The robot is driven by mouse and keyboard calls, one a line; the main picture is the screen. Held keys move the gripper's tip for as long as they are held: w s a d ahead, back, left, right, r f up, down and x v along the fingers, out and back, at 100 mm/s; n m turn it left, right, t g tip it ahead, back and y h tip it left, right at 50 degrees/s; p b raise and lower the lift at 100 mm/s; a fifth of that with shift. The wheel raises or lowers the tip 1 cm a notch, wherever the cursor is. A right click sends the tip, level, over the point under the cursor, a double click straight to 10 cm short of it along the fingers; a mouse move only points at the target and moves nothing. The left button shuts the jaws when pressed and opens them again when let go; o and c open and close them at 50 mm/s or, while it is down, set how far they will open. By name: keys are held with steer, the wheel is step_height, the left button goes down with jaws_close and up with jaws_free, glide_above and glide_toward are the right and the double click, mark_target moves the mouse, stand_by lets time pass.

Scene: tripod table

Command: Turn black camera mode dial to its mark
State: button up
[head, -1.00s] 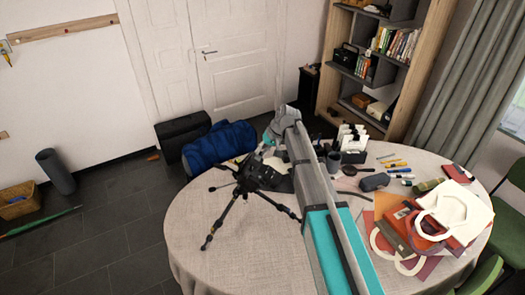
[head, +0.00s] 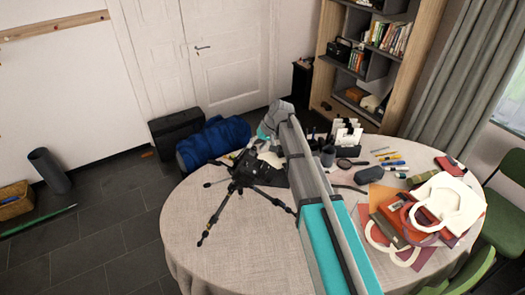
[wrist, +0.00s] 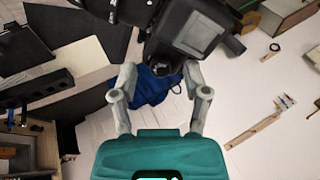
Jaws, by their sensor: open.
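The black camera (wrist: 190,28) hangs into the top of the wrist view. A round black knob-like part (wrist: 168,66), which may be the mode dial, shows at its lower edge. I cannot make out a mark on it. My gripper (wrist: 160,78) is open, with its two grey fingers on either side of that part. I cannot tell whether they touch it. In the head view, the black tripod (head: 236,187) stands on the round table with its legs spread. My arm hides part of the camera there, and my gripper is mostly hidden at the arm's far end.
The round table (head: 185,235) has a clear left side. Bags (head: 440,205), a grey case (head: 369,175), pens (head: 390,161) and a white organizer (head: 346,133) crowd its right and back. A blue duffel bag (head: 215,140) lies behind the table.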

steer(key=shift+m, duration=0.3)
steer(key=shift+m, duration=2)
steer(key=shift+d+r, duration=0.1)
steer(key=shift+r, duration=0.15)
steer(key=p+v, duration=1.2)
steer(key=v, duration=0.2)
steer(key=s+d+f+h+b, duration=0.2)
steer(key=s+d+f+b, duration=0.5)
steer(key=s+f+b, duration=0.3)
steer(key=s+d+f+h+b, duration=0.2)
steer(key=s+d+f+b, duration=0.5)
steer(key=s+f+b, duration=0.4)
step_height(320, 180, down, 3)
steer(key=shift+f+n+h, duration=0.15)
steer(key=shift+n+h, duration=0.15)
steer(key=shift+h, duration=0.1)
steer(key=shift+s, duration=0.1)
steer(key=s+d, duration=0.2)
steer(key=s, duration=0.1)
steer(key=shift+h, duration=0.4)
